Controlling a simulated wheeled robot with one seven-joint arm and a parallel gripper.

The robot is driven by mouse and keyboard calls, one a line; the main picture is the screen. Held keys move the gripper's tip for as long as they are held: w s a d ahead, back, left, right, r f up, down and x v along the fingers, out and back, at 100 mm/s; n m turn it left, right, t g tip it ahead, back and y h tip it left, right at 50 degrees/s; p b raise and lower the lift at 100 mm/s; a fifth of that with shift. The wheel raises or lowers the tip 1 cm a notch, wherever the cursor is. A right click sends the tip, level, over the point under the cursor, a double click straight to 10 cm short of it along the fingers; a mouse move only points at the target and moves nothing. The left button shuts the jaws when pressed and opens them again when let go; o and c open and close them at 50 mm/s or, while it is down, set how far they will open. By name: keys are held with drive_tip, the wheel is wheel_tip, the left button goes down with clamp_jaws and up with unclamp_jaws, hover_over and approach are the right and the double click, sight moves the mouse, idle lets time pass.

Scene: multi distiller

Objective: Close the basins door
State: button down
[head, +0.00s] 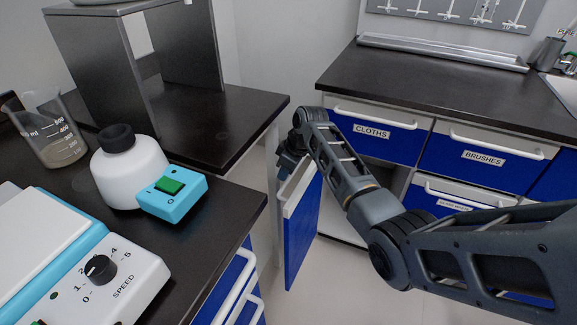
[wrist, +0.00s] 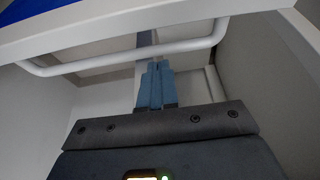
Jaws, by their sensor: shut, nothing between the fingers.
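A blue door with a pale top edge (head: 303,225) stands open, swung out from the cabinet below the drawer labelled CLOTHS (head: 372,135). I take it for the basins door; no label on it is readable. My gripper (head: 288,163) is at the top of this door's far-left side in the head view, partly hidden by my wrist. In the wrist view my gripper's blue fingers (wrist: 155,88) are shut together and empty. Their tips lie close to a white bar handle (wrist: 130,57) under a pale panel edge; I cannot tell whether they touch it.
A dark bench (head: 235,200) with a white bottle (head: 127,173), a glass beaker (head: 52,135) and a stirrer (head: 75,265) stands left of the door. A drawer labelled BRUSHES (head: 485,155) is at the right. Some floor (head: 335,285) shows between the benches.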

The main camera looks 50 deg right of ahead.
drive_tip(key=shift+w+f, duration=0.2)
drive_tip(key=shift+f, duration=0.35)
drive_tip(key=shift+s, duration=0.1)
